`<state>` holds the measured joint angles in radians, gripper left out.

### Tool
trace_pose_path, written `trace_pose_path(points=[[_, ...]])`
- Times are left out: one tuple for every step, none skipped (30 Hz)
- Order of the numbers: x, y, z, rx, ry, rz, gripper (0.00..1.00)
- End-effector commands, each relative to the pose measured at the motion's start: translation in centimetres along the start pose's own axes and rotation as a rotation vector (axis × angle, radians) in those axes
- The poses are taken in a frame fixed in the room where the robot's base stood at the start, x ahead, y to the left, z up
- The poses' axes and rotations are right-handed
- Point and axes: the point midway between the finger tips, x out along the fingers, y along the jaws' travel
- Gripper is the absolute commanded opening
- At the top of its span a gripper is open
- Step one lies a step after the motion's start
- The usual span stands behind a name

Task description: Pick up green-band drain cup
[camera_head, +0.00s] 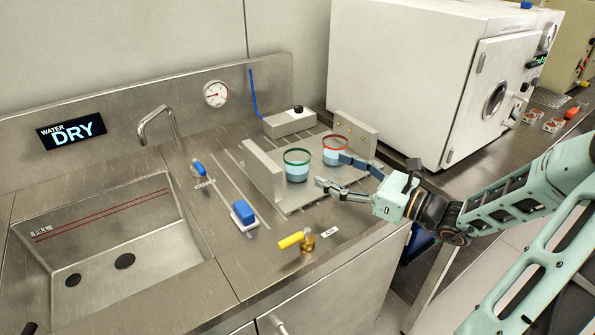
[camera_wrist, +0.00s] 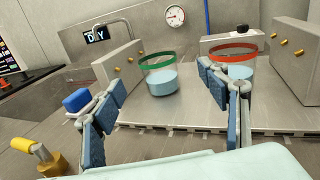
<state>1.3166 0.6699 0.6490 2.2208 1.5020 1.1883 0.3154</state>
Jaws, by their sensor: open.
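The green-band drain cup (camera_head: 297,170) is a clear cup with a green rim and pale blue contents. It stands upright on the ribbed metal plate, between the two upright metal blocks. In the wrist view the green-band cup (camera_wrist: 160,78) is ahead of my gripper, between its fingers in the picture and beyond the tips. A similar red-band cup (camera_head: 334,154) stands to its right; in the wrist view my right finger overlaps the red-band cup (camera_wrist: 238,71). My gripper (camera_head: 332,172) is open and empty, reaching in from the right. It also shows in the wrist view (camera_wrist: 158,80).
Metal blocks (camera_head: 264,174) (camera_head: 350,139) flank the cups. A blue slide handle (camera_head: 243,213) and yellow valve lever (camera_head: 291,240) are left and in front. A sink (camera_head: 115,250) is at the left. A large white machine (camera_head: 420,80) stands behind right.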

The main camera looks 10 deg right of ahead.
Motion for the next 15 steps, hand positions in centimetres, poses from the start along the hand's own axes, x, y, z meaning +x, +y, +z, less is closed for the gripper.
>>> trace_pose_path(points=[[0.8,0.1,0.0,0.002,-0.004,0.004,0.68],[1.3,0.2,0.0,0.002,-0.004,0.004,0.68],[1.9,0.2,-0.1,0.001,-0.002,0.005,0.68],[2.5,0.2,-0.1,0.000,-0.002,0.005,0.68],[3.0,0.2,-0.1,0.000,-0.003,0.005,0.68],[3.5,0.2,-0.1,-0.001,-0.001,0.005,0.68],[3.9,0.1,-0.1,-0.001,-0.001,0.004,0.68],[4.3,0.1,-0.1,-0.001,-0.001,0.004,0.68],[4.6,0.1,0.0,-0.001,-0.001,0.004,0.68],[4.8,0.1,-0.1,-0.001,0.000,0.004,0.68],[5.0,0.1,-0.1,-0.001,0.001,0.003,0.68],[5.2,0.2,-0.1,-0.001,0.001,0.004,0.68],[5.5,0.2,-0.1,-0.001,0.001,0.004,0.68],[5.8,0.2,-0.1,-0.001,0.000,0.004,0.68],[6.3,0.3,-0.1,-0.001,0.000,0.005,0.68]])
